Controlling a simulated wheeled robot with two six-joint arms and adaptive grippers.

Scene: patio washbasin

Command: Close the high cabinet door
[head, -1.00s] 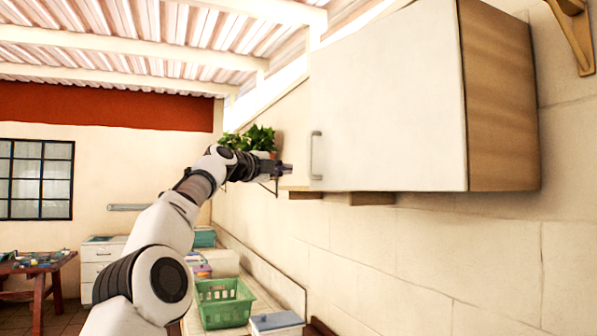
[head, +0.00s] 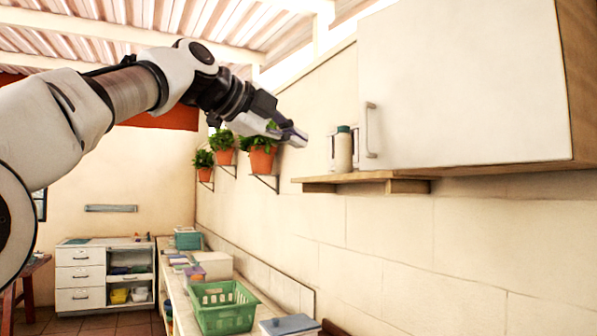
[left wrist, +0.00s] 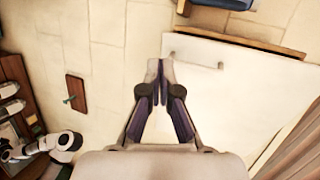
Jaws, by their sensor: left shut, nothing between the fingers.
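The high cabinet's white door (head: 465,85) fills the upper right of the head view. Its metal handle (head: 370,130) is near the left edge. A bottle (head: 343,149) stands on a wooden board (head: 350,178) just past that edge; how far the door stands open is hard to tell. The door (left wrist: 245,85) and handle (left wrist: 220,66) also show in the left wrist view. My left gripper (head: 297,137) is shut and empty, apart from and left of the handle in the head view; its fingertips (left wrist: 160,65) show in the wrist view. My right gripper is not in view.
Potted plants (head: 260,158) hang on wall brackets behind the gripper. Below, a green basket (head: 222,307) and a blue-lidded box (head: 290,326) stand on the counter. White drawers (head: 80,277) stand at the back left. The wall under the cabinet is bare.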

